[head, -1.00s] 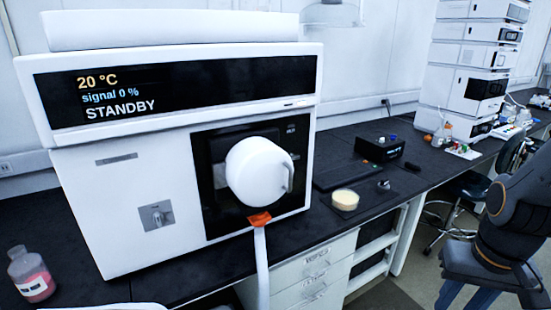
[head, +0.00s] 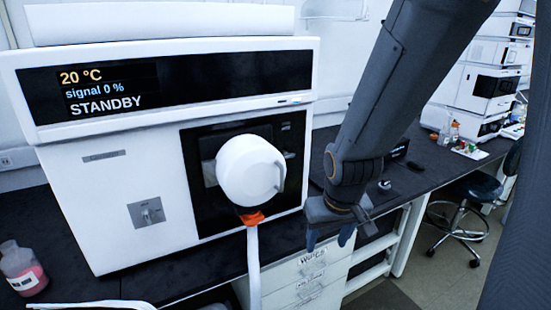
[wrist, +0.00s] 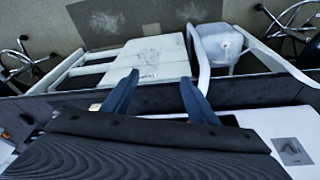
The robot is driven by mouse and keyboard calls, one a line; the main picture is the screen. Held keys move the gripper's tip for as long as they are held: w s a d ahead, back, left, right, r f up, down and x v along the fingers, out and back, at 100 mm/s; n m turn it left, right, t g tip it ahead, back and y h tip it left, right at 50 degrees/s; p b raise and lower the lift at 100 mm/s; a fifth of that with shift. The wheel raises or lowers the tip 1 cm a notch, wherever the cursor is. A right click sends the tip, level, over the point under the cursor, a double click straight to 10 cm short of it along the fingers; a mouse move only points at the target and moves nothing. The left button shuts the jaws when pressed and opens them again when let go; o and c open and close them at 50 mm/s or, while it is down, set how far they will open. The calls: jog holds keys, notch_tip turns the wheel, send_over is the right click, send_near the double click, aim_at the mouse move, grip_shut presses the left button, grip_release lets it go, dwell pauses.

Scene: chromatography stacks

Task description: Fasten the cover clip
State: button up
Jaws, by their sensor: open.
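A round white cover (head: 247,172) with a loop handle on its right side sits on the black front panel (head: 196,190) of the white instrument (head: 100,195). An orange piece (head: 252,218) is at its lower edge, with a white tube (head: 253,265) hanging below; I cannot tell whether this piece is the clip. My gripper (head: 330,240) is open and points down at the bench's front edge, right of and lower than the cover, apart from it. In the wrist view my gripper's blue fingers (wrist: 160,95) are spread with nothing between them.
The instrument display (head: 108,88) reads STANDBY. A bottle of pink liquid (head: 22,268) stands at the left. White drawers (head: 305,280) are under the bench. A stool (head: 470,195) and another instrument stack (head: 480,80) are at the right. My arm hides part of the bench.

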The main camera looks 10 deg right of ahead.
jog(key=w+d+t, duration=0.2)
jog(key=w+t, duration=0.1)
jog(key=w, duration=0.6)
jog(key=n+t+y+b, duration=0.25)
jog(key=t+y, duration=0.35)
jog(key=t, duration=0.5)
send_near(290, 156)
jog(key=p, duration=0.1)
jog(key=shift+n, duration=0.45)
jog(key=p+x, duration=0.2)
jog(key=x, duration=0.6)
jog(key=c, duration=1.1)
jog(key=shift+o, duration=0.2)
